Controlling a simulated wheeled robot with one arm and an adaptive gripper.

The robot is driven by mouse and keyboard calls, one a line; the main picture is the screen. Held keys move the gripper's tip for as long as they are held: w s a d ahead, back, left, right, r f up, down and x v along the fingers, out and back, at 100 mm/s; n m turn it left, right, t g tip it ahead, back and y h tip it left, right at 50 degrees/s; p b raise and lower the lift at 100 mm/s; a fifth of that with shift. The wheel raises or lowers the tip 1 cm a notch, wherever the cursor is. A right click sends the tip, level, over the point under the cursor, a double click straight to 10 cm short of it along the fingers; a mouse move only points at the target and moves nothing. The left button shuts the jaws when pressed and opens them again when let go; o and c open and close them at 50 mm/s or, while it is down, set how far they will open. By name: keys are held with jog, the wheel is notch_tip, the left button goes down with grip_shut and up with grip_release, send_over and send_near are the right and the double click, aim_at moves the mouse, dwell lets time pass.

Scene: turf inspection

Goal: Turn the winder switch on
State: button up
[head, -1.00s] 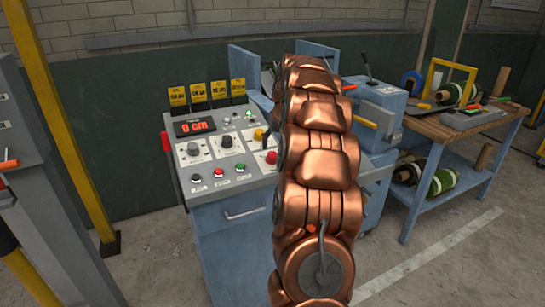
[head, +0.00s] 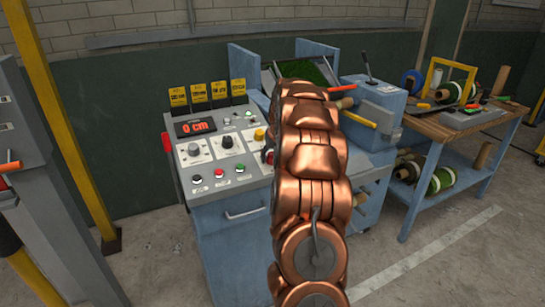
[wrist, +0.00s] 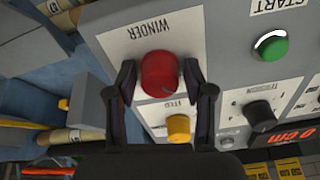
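The winder switch is a red round knob (wrist: 160,73) on a pale plate marked WINDER, on the control console (head: 217,165). In the head view only a sliver of the red knob (head: 266,156) shows beside my copper arm. In the wrist view my gripper (wrist: 160,82) is open, with one dark finger on each side of the knob. Narrow gaps seem to remain between fingers and knob; contact cannot be told for certain. The knob's pointer mark is not clear. In the head view my gripper is hidden behind my arm.
A yellow knob (wrist: 179,128) sits close to the red one. A green START button (wrist: 272,45) and a dark TENSION knob (wrist: 259,113) are nearby. The display (head: 195,127) reads 0 cm. A workbench (head: 455,128) with rolls stands at the right.

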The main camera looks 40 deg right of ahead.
jog(key=c, duration=0.8)
jog(key=shift+m, duration=0.3)
jog(key=m+b, duration=0.2)
jog(key=m, duration=0.1)
jog(key=shift+m, duration=0.3)
jog(key=m+b, duration=0.1)
jog(key=m, duration=0.3)
jog(key=shift+m+b, duration=0.3)
jog(key=m+b, duration=0.1)
jog(key=m, duration=0.3)
jog(key=shift+w+m, duration=0.1)
jog(key=shift+m, duration=0.2)
jog(key=shift+m+g+b, duration=0.3)
jog(key=shift+m+b, duration=0.5)
jog(key=shift+m, duration=1.5)
